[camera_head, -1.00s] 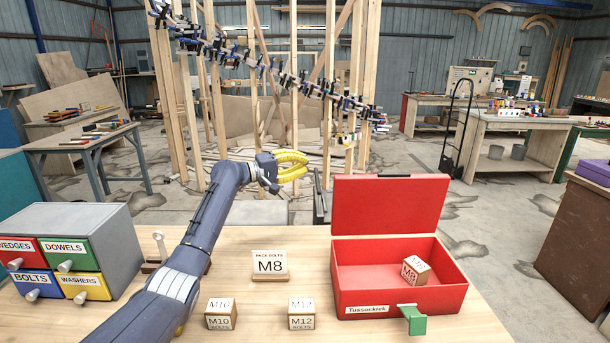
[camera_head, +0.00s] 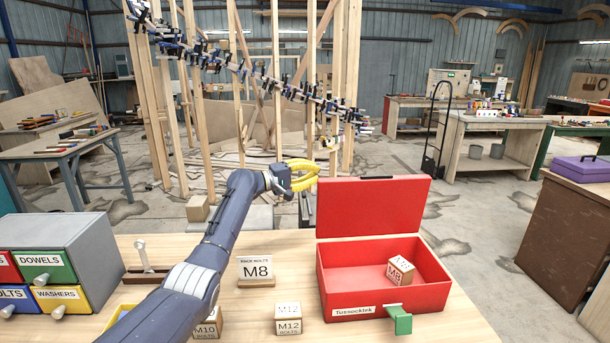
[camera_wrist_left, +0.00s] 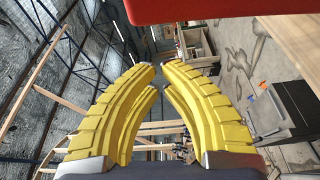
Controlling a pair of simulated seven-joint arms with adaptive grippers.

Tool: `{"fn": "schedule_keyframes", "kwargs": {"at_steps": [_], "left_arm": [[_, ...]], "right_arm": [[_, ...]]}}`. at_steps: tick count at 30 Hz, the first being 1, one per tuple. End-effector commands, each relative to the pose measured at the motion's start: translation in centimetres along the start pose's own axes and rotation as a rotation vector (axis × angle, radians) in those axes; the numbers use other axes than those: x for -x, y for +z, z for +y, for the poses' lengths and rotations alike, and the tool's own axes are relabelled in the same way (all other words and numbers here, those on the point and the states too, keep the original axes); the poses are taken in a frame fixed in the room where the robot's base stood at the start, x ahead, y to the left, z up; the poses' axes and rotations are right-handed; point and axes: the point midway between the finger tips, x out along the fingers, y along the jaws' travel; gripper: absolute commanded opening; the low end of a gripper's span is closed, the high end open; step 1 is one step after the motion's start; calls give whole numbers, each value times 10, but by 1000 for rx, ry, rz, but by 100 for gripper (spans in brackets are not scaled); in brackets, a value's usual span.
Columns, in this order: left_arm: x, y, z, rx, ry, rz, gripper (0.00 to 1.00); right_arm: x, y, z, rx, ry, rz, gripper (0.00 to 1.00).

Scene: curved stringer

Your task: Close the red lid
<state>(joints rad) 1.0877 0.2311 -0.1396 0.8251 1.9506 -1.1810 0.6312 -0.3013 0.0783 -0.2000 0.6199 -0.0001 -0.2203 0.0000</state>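A block marked M8 (camera_head: 400,270) lies tilted inside the box. My left gripper (camera_head: 314,172) has yellow fingers and is at the lid's upper left corner, level with its top. Its depth against the lid is hard to tell. In the left wrist view the fingertips (camera_wrist_left: 160,76) nearly meet with nothing between them, and a red surface (camera_wrist_left: 215,8), probably the lid, crosses the top. My right gripper is not in view.
A green tab (camera_head: 399,320) sticks out of the box front. An M8 sign (camera_head: 255,270), an M12 block (camera_head: 288,320) and an M10 block (camera_head: 208,326) stand left of the box. A drawer cabinet (camera_head: 75,235) stands at the left.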

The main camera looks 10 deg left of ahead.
Motion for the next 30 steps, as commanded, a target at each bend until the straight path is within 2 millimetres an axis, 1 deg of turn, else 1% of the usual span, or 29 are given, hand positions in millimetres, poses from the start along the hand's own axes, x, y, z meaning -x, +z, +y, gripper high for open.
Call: {"fn": "schedule_keyframes", "kwargs": {"at_steps": [18,24,30], "left_arm": [[10,30,-1,-2,-1,0,0],[12,36,-1,-1,-2,1,0],[13,38,-1,0,-1,1,0]], "right_arm": [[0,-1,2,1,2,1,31],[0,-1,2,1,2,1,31],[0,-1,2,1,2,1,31]]}}
